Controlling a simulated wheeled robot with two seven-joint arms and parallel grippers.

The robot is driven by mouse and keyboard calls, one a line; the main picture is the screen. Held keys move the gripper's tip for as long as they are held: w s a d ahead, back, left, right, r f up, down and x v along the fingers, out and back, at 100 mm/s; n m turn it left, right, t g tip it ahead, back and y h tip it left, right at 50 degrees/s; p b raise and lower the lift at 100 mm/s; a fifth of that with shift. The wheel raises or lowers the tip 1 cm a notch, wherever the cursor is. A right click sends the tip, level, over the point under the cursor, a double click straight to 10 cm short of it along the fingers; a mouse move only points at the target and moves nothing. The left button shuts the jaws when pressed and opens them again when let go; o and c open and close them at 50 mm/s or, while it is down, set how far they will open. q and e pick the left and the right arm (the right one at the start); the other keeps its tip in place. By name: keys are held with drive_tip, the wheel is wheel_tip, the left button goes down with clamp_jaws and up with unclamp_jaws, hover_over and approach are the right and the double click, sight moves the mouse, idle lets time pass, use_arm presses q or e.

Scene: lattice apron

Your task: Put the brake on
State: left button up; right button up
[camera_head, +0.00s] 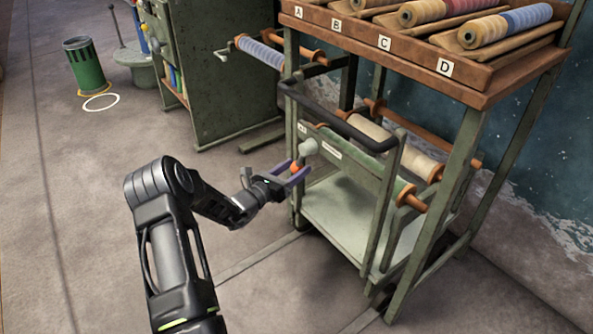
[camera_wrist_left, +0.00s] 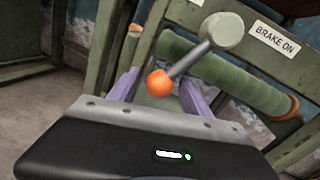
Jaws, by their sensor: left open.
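The brake lever is a grey rod with an orange ball knob (camera_wrist_left: 159,83) and a round pale green hub (camera_wrist_left: 222,31). In the left wrist view the rod slants from the hub down and to the left. A "BRAKE ON" label (camera_wrist_left: 275,38) is on the frame to the right of the hub. In the head view the hub (camera_head: 308,147) is on the front of the green cart. My left gripper (camera_head: 292,171) is open, its purple fingers on either side of the orange knob. I cannot tell whether they touch it. My right gripper is not in view.
The green cart (camera_head: 330,215) has a black handle bar (camera_head: 340,118) above the lever and spools behind. A wooden rack (camera_head: 400,60) marked A to D stands over it. A green cabinet (camera_head: 222,75) and a bin (camera_head: 84,65) stand further left.

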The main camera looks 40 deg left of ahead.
use_arm(q)
drive_tip(key=shift+w, duration=0.55)
drive_tip(key=shift+c, duration=0.4)
clamp_jaws()
idle(0.6)
